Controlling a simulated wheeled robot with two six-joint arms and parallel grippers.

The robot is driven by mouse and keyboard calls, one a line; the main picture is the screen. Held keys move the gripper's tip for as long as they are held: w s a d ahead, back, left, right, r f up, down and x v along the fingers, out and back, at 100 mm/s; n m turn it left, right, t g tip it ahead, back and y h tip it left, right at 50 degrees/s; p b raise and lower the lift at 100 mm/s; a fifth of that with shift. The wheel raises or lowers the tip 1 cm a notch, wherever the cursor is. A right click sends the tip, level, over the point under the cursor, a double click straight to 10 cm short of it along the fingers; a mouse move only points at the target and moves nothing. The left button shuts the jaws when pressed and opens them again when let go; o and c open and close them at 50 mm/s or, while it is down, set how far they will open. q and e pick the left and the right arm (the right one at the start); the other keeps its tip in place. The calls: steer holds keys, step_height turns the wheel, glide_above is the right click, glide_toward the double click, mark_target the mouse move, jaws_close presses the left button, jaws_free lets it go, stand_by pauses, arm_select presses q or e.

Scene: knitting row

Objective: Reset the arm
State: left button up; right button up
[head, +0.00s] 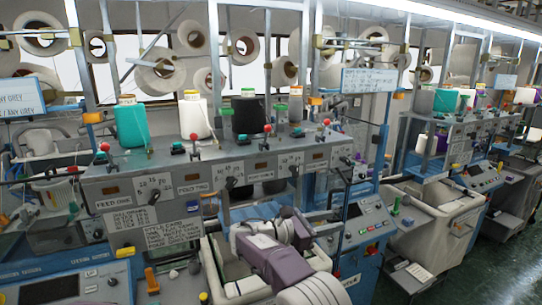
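My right arm (285,262) reaches in from the bottom right, with pale and purple-grey links. Its gripper (240,236) is over the pale bin in front of the knitting machine, below the shelf of cones. The fingertips are small and partly merged with the bin behind, so I cannot tell if they are open or shut, and I see nothing clearly held. My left gripper is not in view.
A pale bin (214,284) stands below my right arm. The grey machine shelf (215,170) carries a teal cone (131,126), a white cone (194,118) and a black cone (247,115). A second pale bin (430,207) stands right. Green floor (495,265) is clear at lower right.

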steer(key=s+d+f+m+g+y+b, duration=0.3)
steer(key=s+d+f+y+b, duration=0.15)
steer(key=s+d+f, duration=0.5)
steer(key=s+d+f+m+g+y+b, duration=0.3)
steer(key=s+d+f+b, duration=0.3)
steer(key=f, duration=0.7)
arm_select(q)
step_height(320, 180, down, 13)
steer(key=b, duration=0.1)
arm_select(e)
steer(key=s+a+f+m+y, duration=0.8)
steer(key=s+a+f+m, duration=0.6)
steer(key=m, duration=0.1)
steer(key=shift+m+t, duration=0.3)
steer(key=shift+t, duration=0.1)
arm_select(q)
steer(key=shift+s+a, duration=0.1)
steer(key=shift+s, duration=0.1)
arm_select(e)
steer(key=shift+s+y, duration=0.1)
steer(key=shift+y, duration=0.15)
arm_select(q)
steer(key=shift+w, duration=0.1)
arm_select(e)
steer(key=shift+f, duration=0.1)
